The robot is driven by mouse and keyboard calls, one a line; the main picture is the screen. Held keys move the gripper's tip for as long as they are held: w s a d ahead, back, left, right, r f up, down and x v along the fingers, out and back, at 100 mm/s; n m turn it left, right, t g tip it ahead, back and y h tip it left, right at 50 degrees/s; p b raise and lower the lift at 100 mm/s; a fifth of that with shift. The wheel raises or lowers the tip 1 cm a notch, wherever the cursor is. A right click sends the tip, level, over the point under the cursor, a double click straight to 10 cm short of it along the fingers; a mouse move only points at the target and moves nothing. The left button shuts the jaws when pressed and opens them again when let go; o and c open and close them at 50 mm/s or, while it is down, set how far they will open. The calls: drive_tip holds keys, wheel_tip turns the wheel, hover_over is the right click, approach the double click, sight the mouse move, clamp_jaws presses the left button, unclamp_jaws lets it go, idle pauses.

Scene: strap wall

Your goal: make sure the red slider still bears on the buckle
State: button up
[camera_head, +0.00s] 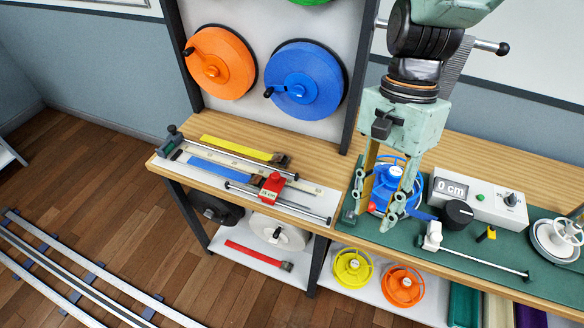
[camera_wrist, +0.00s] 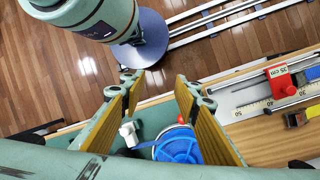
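The red slider (camera_head: 271,188) sits on the steel rail of the measuring board at the left part of the bench. It also shows in the wrist view (camera_wrist: 279,79), with a "35 cm" label. A blue strap (camera_head: 208,167) lies on the board and runs toward the slider. Its dark buckle (camera_wrist: 312,73) appears right beside the slider in the wrist view; I cannot tell whether they touch. My gripper (camera_head: 376,207) is open over the green mat, to the right of the board. Its fingers are apart above a blue reel (camera_wrist: 178,148), and nothing is clearly gripped.
A yellow strap (camera_head: 235,147) with a dark buckle lies behind the board. On the mat (camera_head: 475,262) stand a "0 cm" display box (camera_head: 480,200), a black knob, a white clamp on a rod and a white reel. Orange and blue spools hang on the wall panel.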

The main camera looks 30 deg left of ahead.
drive_tip(key=w+a+m+t+p, duration=0.1)
drive_tip(key=w+a, duration=0.2)
drive_tip(key=a, duration=0.5)
drive_tip(key=w+a+m+t+p, duration=0.1)
drive_tip(key=w+a, duration=0.3)
drive_tip(key=a, duration=0.4)
drive_tip(key=m+t+y+p, duration=0.1)
drive_tip(key=p, duration=0.1)
hover_over(276, 175)
drive_tip(key=shift+a+f, duration=0.1)
drive_tip(key=shift+f, duration=0.65)
drive_tip(key=shift+s+f, duration=0.1)
drive_tip(key=shift+f+b, duration=0.6)
drive_tip(key=shift+f, duration=6.15)
clamp_jaws()
